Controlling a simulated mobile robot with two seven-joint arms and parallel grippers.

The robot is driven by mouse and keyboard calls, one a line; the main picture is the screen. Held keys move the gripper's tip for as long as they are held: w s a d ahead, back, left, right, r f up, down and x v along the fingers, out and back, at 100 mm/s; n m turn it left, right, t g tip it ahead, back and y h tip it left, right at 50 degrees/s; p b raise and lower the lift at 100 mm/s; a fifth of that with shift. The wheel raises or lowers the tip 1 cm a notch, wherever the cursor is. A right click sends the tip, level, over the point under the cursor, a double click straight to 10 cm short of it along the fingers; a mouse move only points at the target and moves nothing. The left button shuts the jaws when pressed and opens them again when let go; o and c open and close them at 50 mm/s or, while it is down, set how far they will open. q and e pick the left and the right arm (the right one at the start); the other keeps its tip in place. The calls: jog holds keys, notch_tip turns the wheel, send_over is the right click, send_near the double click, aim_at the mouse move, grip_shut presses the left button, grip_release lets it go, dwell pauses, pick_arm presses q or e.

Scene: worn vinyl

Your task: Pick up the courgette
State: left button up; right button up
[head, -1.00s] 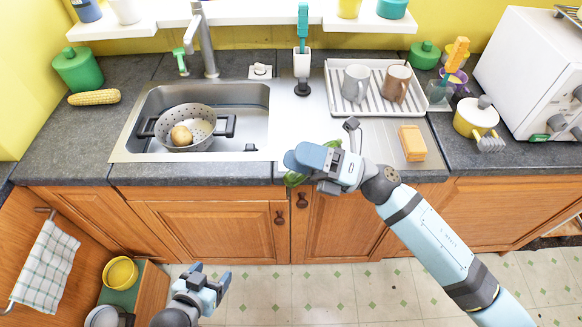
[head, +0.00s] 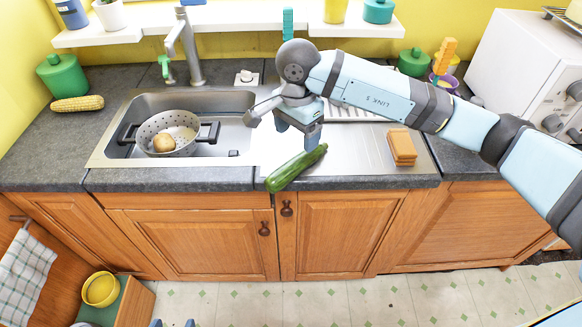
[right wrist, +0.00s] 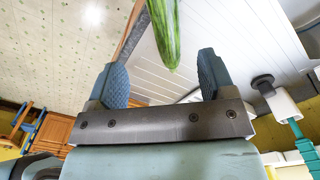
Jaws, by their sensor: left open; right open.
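The green courgette (head: 295,169) lies slantwise on the steel drainboard (head: 365,160) at the counter's front edge, its near end at or just over the edge. My right gripper (head: 302,138) is above its far end, pointing down, open and empty. In the right wrist view, the courgette (right wrist: 165,30) shows with one end toward the gap between the open fingers of my right gripper (right wrist: 160,75), not gripped. My left gripper (head: 172,323) shows only as two separated fingertips at the bottom edge of the head view, open, low in front of the cabinets.
Left of the courgette is the sink (head: 235,100) with a colander (head: 183,120) holding a potato. A sponge (head: 402,147) lies to the right. The tap (head: 190,50) stands behind the sink.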

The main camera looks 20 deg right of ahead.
aim_at(295, 161)
notch_tip(295, 161, down, 6)
jog(key=shift+f, duration=0.1)
jog(key=shift+w+f+p, duration=0.25)
jog(key=shift+f+p, duration=0.1)
jog(key=shift+f, duration=0.95)
jog(key=shift+w+f+p, duration=0.2)
jog(key=shift+f+p, duration=0.1)
jog(key=shift+f, duration=0.95)
jog(key=c, duration=1)
jog(key=shift+c, duration=0.6)
jog(key=shift+r, duration=0.1)
